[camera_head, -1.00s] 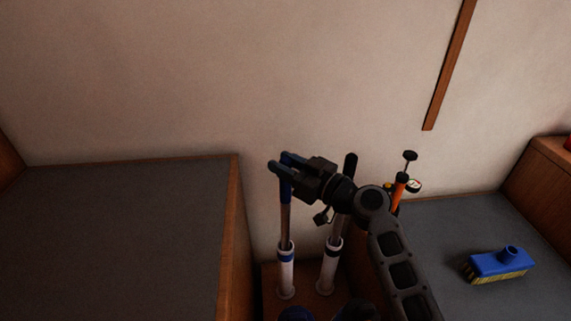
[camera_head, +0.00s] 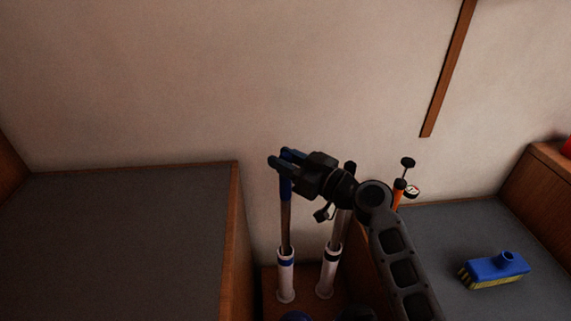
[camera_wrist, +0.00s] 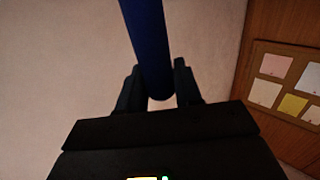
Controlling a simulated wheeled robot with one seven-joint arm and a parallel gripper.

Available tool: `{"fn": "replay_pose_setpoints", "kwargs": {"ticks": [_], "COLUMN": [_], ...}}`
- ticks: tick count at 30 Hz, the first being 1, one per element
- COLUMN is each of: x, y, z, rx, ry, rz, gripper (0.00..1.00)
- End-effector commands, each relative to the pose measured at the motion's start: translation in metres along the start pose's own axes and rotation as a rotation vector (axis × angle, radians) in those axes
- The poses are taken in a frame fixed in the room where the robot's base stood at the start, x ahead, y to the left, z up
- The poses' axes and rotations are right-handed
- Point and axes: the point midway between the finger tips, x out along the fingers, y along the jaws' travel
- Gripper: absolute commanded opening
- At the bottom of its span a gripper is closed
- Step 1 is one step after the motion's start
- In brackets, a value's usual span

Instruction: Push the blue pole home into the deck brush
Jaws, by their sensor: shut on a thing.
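My gripper (camera_head: 281,160) is shut on the blue pole (camera_head: 286,187) near its top. The pole has a blue grip and a metal shaft, and stands about upright. Its lower end is inside a white tube holder with a blue band (camera_head: 286,263), so that end is hidden. In the wrist view the blue grip (camera_wrist: 149,45) runs between the two fingers (camera_wrist: 159,88). The deck brush (camera_head: 494,269), a blue block with yellow bristles and a raised round socket, rests on the grey surface at right, well apart from the pole.
An orange pump with a gauge (camera_head: 399,193) stands behind my arm. Wood-edged grey surfaces (camera_head: 120,235) flank the tubes. The wall is close behind.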

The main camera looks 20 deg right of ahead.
Motion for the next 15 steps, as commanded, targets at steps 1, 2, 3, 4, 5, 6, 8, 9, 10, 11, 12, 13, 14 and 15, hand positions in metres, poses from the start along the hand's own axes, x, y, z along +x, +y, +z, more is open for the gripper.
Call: {"fn": "replay_pose_setpoints", "kwargs": {"ticks": [1,2,3,4,5,6,8,9,10,11,12,13,14,15], "x": [0.000,0.000,0.000,0.000,0.000,0.000,0.000,0.000,0.000,0.000,0.000,0.000,0.000,0.000], "y": [0.000,0.000,0.000,0.000,0.000,0.000,0.000,0.000,0.000,0.000,0.000,0.000,0.000,0.000], "z": [-0.012,-0.016,-0.021,-0.024,-0.028,-0.033,-0.041,-0.046,-0.050,-0.053,-0.059,-0.062,-0.066,-0.071], "rx": [-0.002,-0.003,-0.003,-0.002,-0.003,-0.003,-0.002,-0.003,-0.003,-0.004,-0.002,-0.002,-0.002,-0.003], "ry": [0.003,0.003,0.002,0.002,0.002,0.002,0.002,0.002,0.002,0.002,0.002,0.002,0.002,0.002], "rz": [0.000,0.000,0.000,0.000,0.000,0.000,-0.001,-0.001,-0.001,-0.001,-0.001,-0.001,-0.001,0.000], "gripper": [0.00,0.00,0.00,0.00,0.00,0.00,0.00,0.00,0.00,0.00,0.00,0.00,0.00,0.00]}}
